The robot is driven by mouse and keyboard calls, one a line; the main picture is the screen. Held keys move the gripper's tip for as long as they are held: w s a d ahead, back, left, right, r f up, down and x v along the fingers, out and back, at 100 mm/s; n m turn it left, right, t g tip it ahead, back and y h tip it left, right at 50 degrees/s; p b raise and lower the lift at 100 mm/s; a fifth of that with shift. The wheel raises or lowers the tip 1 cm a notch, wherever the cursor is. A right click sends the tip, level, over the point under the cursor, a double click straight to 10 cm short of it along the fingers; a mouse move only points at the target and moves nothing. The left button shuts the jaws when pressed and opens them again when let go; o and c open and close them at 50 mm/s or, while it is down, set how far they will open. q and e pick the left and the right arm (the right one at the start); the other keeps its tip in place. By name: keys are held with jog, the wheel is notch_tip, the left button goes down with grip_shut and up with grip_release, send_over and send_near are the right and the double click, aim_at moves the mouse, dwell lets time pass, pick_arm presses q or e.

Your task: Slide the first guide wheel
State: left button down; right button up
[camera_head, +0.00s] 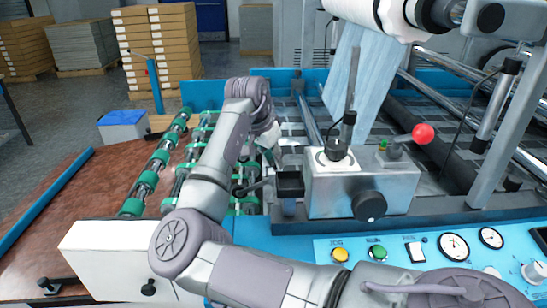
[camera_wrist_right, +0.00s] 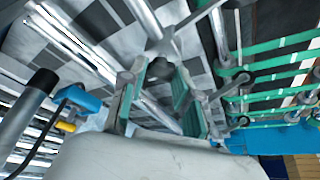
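My right arm reaches up from the bottom right in the head view. Its gripper (camera_head: 270,150) points down beside the grey control box, partly hidden by my own arm. In the right wrist view, the gripper (camera_wrist_right: 160,88) has its two green-padded fingers apart. A small dark guide wheel (camera_wrist_right: 160,68) on a metal holder appears between or just beyond the fingertips. I cannot tell whether the pads touch it. Another dark wheel (camera_wrist_right: 242,78) shows to the right, beside the green belts. In the head view the wheel at the gripper is hidden. My left gripper is not in view.
The grey control box (camera_head: 360,187) with a red-knobbed lever (camera_head: 423,134) stands close right of the gripper. Rollers with green rings (camera_head: 147,180) lie to the left. A button panel (camera_head: 430,250) is in front. Stacked boxes (camera_head: 160,50) stand behind.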

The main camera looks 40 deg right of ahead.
grip_shut()
jog(key=shift+w+d+r+p, duration=0.2)
jog(key=shift+r+p, duration=0.05)
jog(key=shift+p, duration=0.1)
jog(key=w+d+p, duration=0.2)
jog(key=w, duration=0.1)
jog(key=w+d+p, duration=0.2)
jog(key=w+d, duration=0.1)
jog(key=shift+p, duration=0.3)
jog(key=shift+w+d+f, duration=0.15)
jog(key=shift+w+d, duration=0.05)
jog(key=shift+w, duration=0.05)
jog(key=o, duration=0.9)
grip_release()
jog(key=shift+f, duration=0.1)
jog(key=shift+c, duration=0.2)
